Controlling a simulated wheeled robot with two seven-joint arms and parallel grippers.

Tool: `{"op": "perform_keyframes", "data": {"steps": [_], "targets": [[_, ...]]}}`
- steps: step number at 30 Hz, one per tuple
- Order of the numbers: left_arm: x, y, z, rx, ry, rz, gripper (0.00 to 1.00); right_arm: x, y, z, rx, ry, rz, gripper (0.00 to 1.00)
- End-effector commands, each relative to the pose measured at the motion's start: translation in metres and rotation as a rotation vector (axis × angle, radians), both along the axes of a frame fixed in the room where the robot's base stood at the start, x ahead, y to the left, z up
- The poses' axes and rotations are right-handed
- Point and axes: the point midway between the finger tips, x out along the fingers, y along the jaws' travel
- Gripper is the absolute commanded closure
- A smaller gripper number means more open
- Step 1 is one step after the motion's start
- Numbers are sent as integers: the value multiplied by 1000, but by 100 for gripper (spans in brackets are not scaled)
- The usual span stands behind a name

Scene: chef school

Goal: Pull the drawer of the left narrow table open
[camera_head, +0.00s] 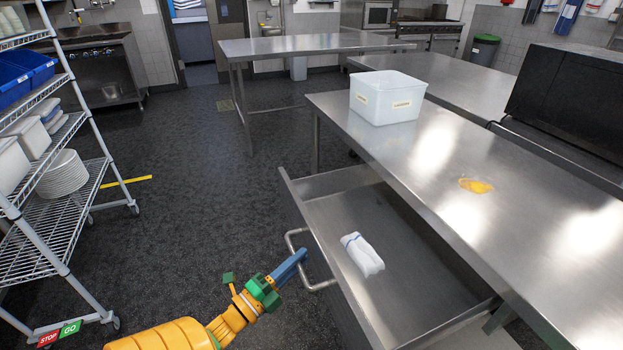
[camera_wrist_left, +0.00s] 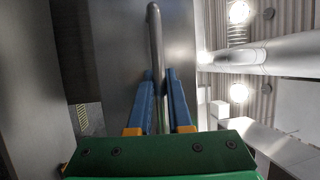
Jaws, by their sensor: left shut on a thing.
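The steel drawer (camera_head: 330,215) of the narrow table (camera_head: 470,205) stands well open, out to the left from under the tabletop. A folded white cloth (camera_head: 362,254) with a blue stripe lies inside it. The drawer has a bar handle (camera_head: 291,236) on its front. My left gripper (camera_head: 301,254) is at this handle, its blue fingers shut on the bar. In the left wrist view the handle (camera_wrist_left: 154,40) runs between the two fingers (camera_wrist_left: 160,92). My right gripper is not in view.
A white bin (camera_head: 385,97) and a yellow-orange spill (camera_head: 476,186) are on the tabletop. A wire rack (camera_head: 60,215) with plates and tubs stands at the left. Dark floor (camera_head: 200,200) between rack and drawer is clear. Another steel table (camera_head: 300,46) stands behind.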

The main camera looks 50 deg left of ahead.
Motion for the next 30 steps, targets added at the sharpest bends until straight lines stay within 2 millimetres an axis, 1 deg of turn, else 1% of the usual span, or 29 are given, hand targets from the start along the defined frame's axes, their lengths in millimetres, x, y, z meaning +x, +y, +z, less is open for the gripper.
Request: {"op": "perform_keyframes", "data": {"steps": [3,6,19,20,21,22,23,30], "targets": [[-8,4,0,0,1,1,100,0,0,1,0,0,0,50],[-12,5,1,0,-1,1,100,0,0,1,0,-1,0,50],[-14,6,1,0,-2,1,100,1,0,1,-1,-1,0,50],[-14,6,1,0,-2,1,77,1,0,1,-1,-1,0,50],[-14,6,0,0,-2,1,66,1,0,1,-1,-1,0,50],[-14,6,0,0,-1,1,58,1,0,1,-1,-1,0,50],[-14,6,0,0,-1,1,53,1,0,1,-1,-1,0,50],[-14,6,0,0,-1,0,53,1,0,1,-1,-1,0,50]]}}
